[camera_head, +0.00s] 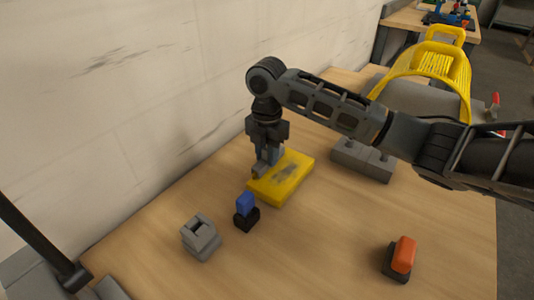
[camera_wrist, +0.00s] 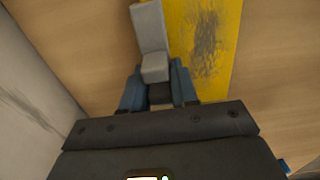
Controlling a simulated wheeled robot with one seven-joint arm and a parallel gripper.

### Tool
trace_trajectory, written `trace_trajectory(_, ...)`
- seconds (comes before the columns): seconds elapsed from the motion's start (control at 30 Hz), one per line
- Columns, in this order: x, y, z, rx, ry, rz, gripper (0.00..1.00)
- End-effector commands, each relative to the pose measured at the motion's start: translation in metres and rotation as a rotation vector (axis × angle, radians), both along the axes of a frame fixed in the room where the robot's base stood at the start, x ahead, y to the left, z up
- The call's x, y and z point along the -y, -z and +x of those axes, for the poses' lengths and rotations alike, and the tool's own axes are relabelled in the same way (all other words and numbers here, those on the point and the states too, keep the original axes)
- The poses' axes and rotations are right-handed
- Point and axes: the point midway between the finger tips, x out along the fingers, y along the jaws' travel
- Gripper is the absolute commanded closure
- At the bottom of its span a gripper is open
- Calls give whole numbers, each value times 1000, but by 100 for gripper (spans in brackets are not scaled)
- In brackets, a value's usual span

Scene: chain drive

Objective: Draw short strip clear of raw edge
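A small grey strip with a block-like end (camera_wrist: 150,30) is between the blue fingers of my gripper (camera_wrist: 158,88) in the wrist view. The fingers sit close against both sides of the block, so my gripper looks shut on it. In the head view my gripper (camera_head: 268,158) points down at the left edge of a yellow plate (camera_head: 297,171), and the grey piece (camera_head: 258,172) shows low beside it. The yellow plate (camera_wrist: 225,80) has a dark scuffed patch. The strip lies along the plate's left edge; I cannot tell whether they touch.
A blue-topped black block (camera_head: 245,210) and a grey slotted block (camera_head: 200,238) stand in front of the plate. An orange-and-black piece (camera_head: 401,257) is front right. The wall borders the left; the front middle is clear.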

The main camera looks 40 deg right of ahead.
Motion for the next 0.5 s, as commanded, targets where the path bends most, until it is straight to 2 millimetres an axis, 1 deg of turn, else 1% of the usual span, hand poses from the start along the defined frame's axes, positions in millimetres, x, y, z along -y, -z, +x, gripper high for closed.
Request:
trace_trajectory(0.03, 0, 0, 0, 0, 0, 0, 79)
trace_trajectory(0.2, 0, 0, 0, 0, 0, 0, 95)
trace_trajectory(0.27, 0, 0, 0, 0, 0, 0, 100)
trace_trajectory(0.5, 0, -4, 0, 0, 0, 0, 100)
